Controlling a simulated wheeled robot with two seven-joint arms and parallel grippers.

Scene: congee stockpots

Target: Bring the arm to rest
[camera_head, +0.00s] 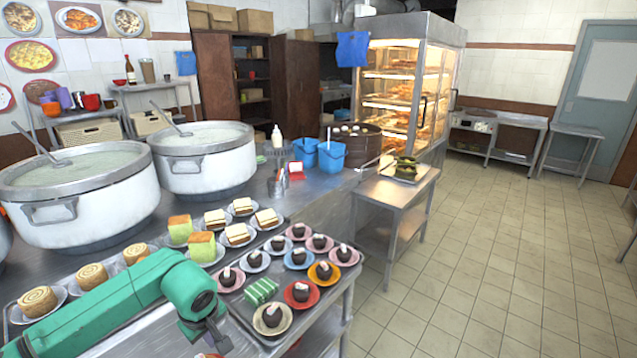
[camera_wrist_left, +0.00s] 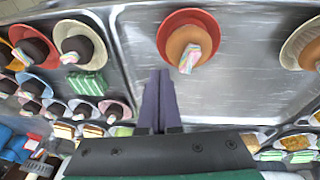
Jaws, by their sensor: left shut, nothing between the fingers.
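My left arm (camera_head: 120,295), green, comes in from the lower left of the head view and reaches over the front counter. My left gripper (camera_head: 212,342) is at the bottom of that view, partly cut off, beside the tray of small desserts. In the left wrist view the two fingers of this gripper (camera_wrist_left: 159,78) lie together, shut and empty, above a metal tray (camera_wrist_left: 235,85). An orange-red plate with a brown ring-shaped dessert (camera_wrist_left: 188,40) is just ahead of the fingertips, apart from them. My right gripper is not in view.
Two large white stockpots (camera_head: 203,160) stand on the counter behind the arm. A tray of desserts on coloured plates (camera_head: 300,293) lies right of the gripper, with cake slices (camera_head: 202,246) behind. A side table (camera_head: 395,190) stands at centre; the tiled floor (camera_head: 480,260) to the right is clear.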

